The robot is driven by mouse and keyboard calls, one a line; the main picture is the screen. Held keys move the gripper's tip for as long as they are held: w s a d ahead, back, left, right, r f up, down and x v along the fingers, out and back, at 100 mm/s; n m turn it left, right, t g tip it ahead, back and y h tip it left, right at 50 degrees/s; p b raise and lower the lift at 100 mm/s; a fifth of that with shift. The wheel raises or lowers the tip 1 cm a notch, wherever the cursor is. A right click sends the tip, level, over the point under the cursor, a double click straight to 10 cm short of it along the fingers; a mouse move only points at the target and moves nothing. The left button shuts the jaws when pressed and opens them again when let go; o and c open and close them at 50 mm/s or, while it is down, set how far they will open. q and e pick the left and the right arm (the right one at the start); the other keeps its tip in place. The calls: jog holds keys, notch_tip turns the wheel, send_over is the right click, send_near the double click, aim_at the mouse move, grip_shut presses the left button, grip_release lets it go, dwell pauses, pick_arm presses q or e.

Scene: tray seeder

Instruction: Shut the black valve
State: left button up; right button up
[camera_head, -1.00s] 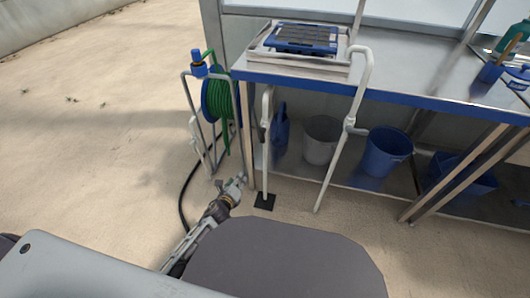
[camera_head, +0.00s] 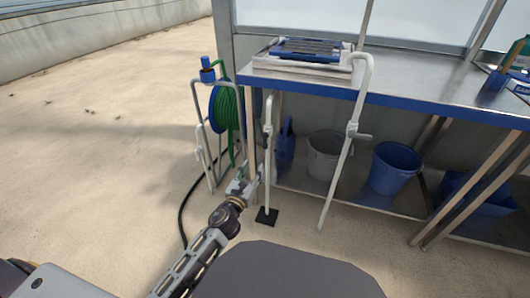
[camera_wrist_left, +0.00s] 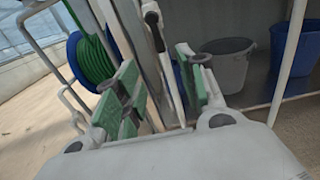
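A slim white standpipe (camera_head: 268,165) rises from a black foot plate (camera_head: 267,217) at the near left corner of the bench. The black valve (camera_head: 266,130) appears as a small dark piece partway up it; in the left wrist view a dark lever (camera_wrist_left: 154,31) shows at the top of the white pipe (camera_wrist_left: 167,72). My left gripper (camera_head: 246,179) is open and empty, low and left of the pipe. In the left wrist view its green-padded fingers (camera_wrist_left: 160,88) stand apart, with the pipe seen beyond and between them. My right gripper is out of view.
A green hose reel (camera_head: 227,107) stands left of the bench, close to my left arm. A second white pipe (camera_head: 340,175) with a grey handle stands further right. A grey bucket (camera_head: 322,165) and blue bucket (camera_head: 391,175) sit under the bench (camera_head: 430,85).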

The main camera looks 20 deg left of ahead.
pick_arm(q)
jog(key=shift+w, duration=0.15)
jog(key=b, duration=0.1)
send_near(265, 147)
jog(key=shift+w+b, duration=1.35)
jog(key=shift+w, duration=3.35)
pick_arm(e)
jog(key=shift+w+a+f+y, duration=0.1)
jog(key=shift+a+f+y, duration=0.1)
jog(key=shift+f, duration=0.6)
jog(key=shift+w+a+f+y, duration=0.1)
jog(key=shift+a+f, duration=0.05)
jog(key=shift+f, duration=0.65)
pick_arm(q)
grip_shut()
